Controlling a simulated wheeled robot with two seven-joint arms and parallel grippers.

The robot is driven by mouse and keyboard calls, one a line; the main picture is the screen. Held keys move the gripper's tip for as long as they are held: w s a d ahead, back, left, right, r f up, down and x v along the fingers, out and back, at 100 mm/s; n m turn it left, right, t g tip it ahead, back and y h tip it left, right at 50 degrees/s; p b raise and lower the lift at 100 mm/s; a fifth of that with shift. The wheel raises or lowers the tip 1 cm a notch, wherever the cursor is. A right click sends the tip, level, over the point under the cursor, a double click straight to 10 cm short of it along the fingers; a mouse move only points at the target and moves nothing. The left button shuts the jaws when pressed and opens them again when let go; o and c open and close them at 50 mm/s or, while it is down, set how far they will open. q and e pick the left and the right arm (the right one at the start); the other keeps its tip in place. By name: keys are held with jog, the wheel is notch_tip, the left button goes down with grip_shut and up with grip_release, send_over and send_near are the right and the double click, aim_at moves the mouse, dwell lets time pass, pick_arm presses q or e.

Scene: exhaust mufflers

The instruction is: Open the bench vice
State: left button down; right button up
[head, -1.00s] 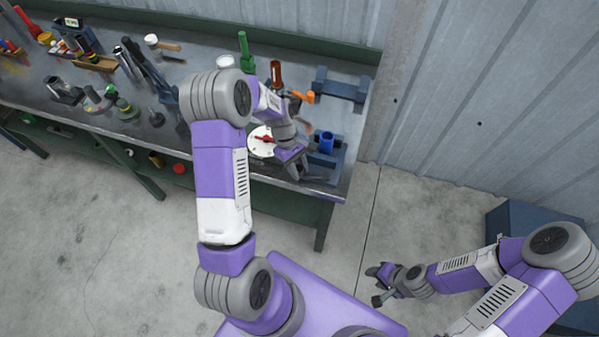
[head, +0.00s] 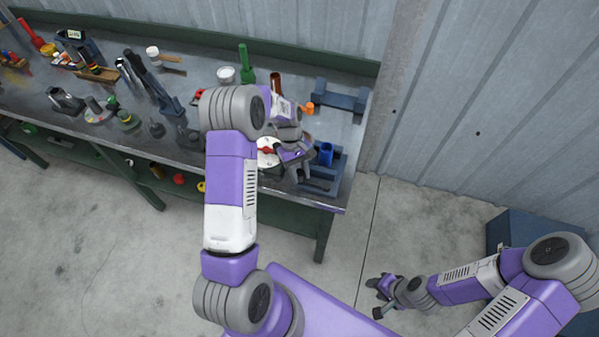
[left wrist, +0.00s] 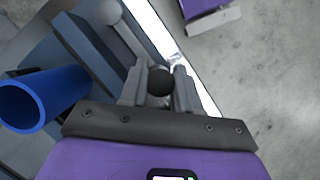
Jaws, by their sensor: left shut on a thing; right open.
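The blue-grey bench vice (head: 333,172) stands at the front right corner of the workbench. A blue tube (head: 326,154) stands upright at the vice; it also shows in the left wrist view (left wrist: 42,97). My left gripper (head: 304,174) is at the front left of the vice. In the left wrist view, its fingers (left wrist: 159,88) are shut on the vice handle (left wrist: 127,33), a grey bar with a round knob at its far end. A dark ball shows between the fingers. The vice jaws are largely hidden. My right gripper (head: 377,298) is open and empty, low over the floor away from the bench.
The workbench (head: 300,196) carries a white-and-red round dial (head: 267,152) left of my left gripper, an orange piece (head: 308,108), a green bottle-like item (head: 245,65) and a blue stand (head: 340,98). Several tools lie farther left. A blue box (head: 510,225) stands right on the floor.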

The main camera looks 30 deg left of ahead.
pick_arm(q)
jog(key=c, duration=0.8)
grip_release()
